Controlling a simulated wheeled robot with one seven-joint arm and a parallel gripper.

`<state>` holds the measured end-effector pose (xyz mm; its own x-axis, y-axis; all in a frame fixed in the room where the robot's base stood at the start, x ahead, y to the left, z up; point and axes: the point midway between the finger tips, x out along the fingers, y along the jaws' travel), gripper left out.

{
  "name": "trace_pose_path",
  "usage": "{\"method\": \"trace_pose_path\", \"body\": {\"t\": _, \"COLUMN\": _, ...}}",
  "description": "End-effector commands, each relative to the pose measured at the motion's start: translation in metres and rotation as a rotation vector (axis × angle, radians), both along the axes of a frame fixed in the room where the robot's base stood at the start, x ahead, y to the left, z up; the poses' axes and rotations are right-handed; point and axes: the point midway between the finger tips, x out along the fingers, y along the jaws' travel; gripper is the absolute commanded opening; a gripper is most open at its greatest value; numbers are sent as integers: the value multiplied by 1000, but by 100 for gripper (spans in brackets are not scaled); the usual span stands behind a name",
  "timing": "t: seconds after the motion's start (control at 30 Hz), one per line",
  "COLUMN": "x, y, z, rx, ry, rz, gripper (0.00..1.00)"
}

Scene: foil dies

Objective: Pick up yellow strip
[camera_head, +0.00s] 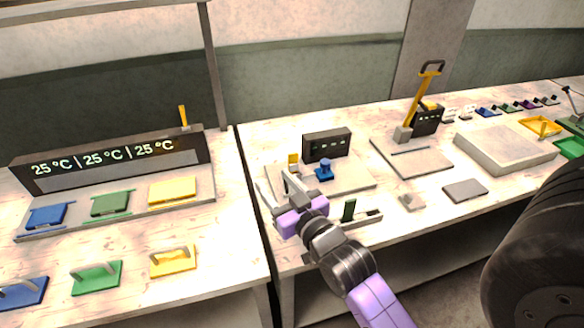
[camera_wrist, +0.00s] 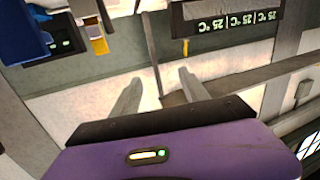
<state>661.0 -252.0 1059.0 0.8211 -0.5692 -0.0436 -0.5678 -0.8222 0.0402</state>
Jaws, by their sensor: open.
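My gripper (camera_head: 278,188) is open and empty, at the left end of the right-hand bench. In the wrist view, its two grey fingers (camera_wrist: 159,79) stand apart with nothing between them. A small yellow piece (camera_head: 293,159) stands just behind the gripper, beside a blue knob; a yellow piece (camera_wrist: 97,40) also shows at the upper left of the wrist view. A thin upright yellow piece (camera_head: 183,116) stands at the temperature box, and it shows in the wrist view (camera_wrist: 185,48) beyond the fingers. I cannot tell which of these is the yellow strip.
The temperature box (camera_head: 110,160) stands on the left bench behind blue, green and yellow plates. A black display box (camera_head: 327,144) and the blue knob (camera_head: 323,169) stand close to my gripper. A tall yellow lever (camera_head: 422,95) rises farther right. A gap separates the benches.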

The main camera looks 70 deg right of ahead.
Motion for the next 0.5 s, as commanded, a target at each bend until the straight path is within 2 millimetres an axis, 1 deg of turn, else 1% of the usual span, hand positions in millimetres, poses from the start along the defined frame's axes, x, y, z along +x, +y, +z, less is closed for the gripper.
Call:
{"method": "trace_pose_path", "body": {"t": 0.03, "x": 7, "y": -30, "z": 8, "rx": 6, "ry": 2, "rz": -51, "gripper": 53}}
{"method": "trace_pose_path", "body": {"t": 0.1, "x": 12, "y": -65, "z": 9, "rx": 34, "ry": 26, "rz": -109, "gripper": 53}}
{"method": "trace_pose_path", "body": {"t": 0.2, "x": 14, "y": -108, "z": 7, "rx": 91, "ry": 75, "rz": -183, "gripper": 53}}
{"method": "trace_pose_path", "body": {"t": 0.23, "x": 14, "y": -118, "z": 4, "rx": 113, "ry": 94, "rz": -203, "gripper": 53}}
{"method": "trace_pose_path", "body": {"t": 0.3, "x": 11, "y": -135, "z": -6, "rx": 168, "ry": 143, "rz": -237, "gripper": 53}}
{"method": "trace_pose_path", "body": {"t": 0.33, "x": 10, "y": -138, "z": -12, "rx": 188, "ry": 161, "rz": -246, "gripper": 53}}
{"method": "trace_pose_path", "body": {"t": 0.5, "x": 6, "y": -142, "z": -32, "rx": 254, "ry": 224, "rz": -265, "gripper": 53}}
